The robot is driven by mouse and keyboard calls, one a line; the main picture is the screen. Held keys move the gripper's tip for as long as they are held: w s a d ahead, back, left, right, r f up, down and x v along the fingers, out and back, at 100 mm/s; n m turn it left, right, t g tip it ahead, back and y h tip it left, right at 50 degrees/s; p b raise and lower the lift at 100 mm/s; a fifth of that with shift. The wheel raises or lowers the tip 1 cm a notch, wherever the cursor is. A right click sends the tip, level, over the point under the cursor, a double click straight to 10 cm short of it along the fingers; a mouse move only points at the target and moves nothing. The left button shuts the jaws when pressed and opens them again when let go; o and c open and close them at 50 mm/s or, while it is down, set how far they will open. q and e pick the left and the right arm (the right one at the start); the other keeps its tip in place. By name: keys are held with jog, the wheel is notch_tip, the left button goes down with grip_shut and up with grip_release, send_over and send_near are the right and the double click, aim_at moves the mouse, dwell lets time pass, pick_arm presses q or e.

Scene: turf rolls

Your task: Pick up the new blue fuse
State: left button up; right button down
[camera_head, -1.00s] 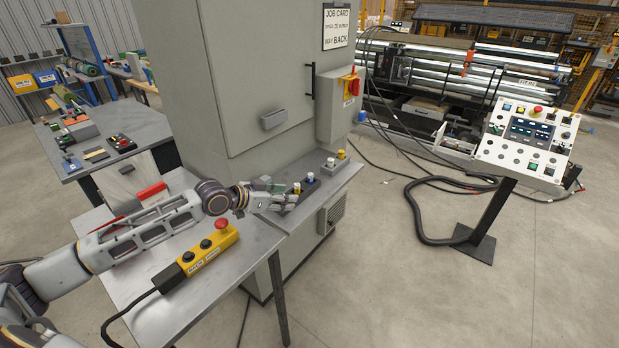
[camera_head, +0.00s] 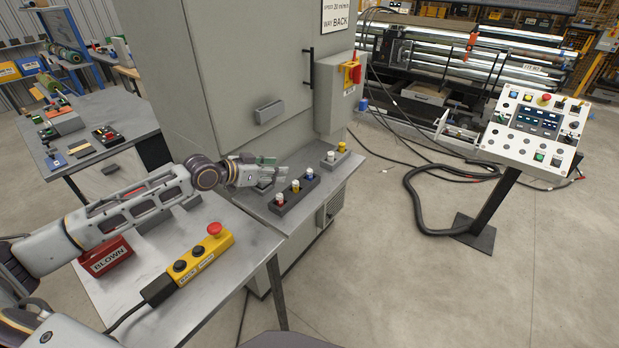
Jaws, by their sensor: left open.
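A fuse with a blue band (camera_head: 309,175) stands upright at the right end of a dark block (camera_head: 288,203) on the cabinet's grey ledge. A yellow-banded fuse (camera_head: 295,187) and a red-banded fuse (camera_head: 280,199) stand in the same block. My left gripper (camera_head: 274,172) is open and empty. It is just left of the block, its fingers pointing right toward the fuses and apart from the blue one. My right gripper is out of view.
The cabinet (camera_head: 230,80) rises behind. A red BLOWN box (camera_head: 107,258) and yellow pendant (camera_head: 200,254) are on the near table. A control console (camera_head: 530,135) stands right.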

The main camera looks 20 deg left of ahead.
pick_arm(q)
send_near(310, 177)
jog(key=shift+w+a+r, duration=0.25)
jog(key=shift+w+r, duration=0.2)
jog(key=shift+r, duration=0.1)
jog(key=shift+w+a+r, duration=0.25)
jog(key=shift+w+r, duration=0.2)
jog(key=shift+r, duration=0.1)
jog(key=shift+w+d+f, duration=0.25)
jog(key=shift+w+f, duration=0.05)
jog(key=shift+w, duration=0.2)
jog(key=shift+w+d+f, duration=0.3)
jog(key=shift+w, duration=0.15)
jog(key=shift+w+d, duration=0.1)
jog(key=shift+d, duration=0.05)
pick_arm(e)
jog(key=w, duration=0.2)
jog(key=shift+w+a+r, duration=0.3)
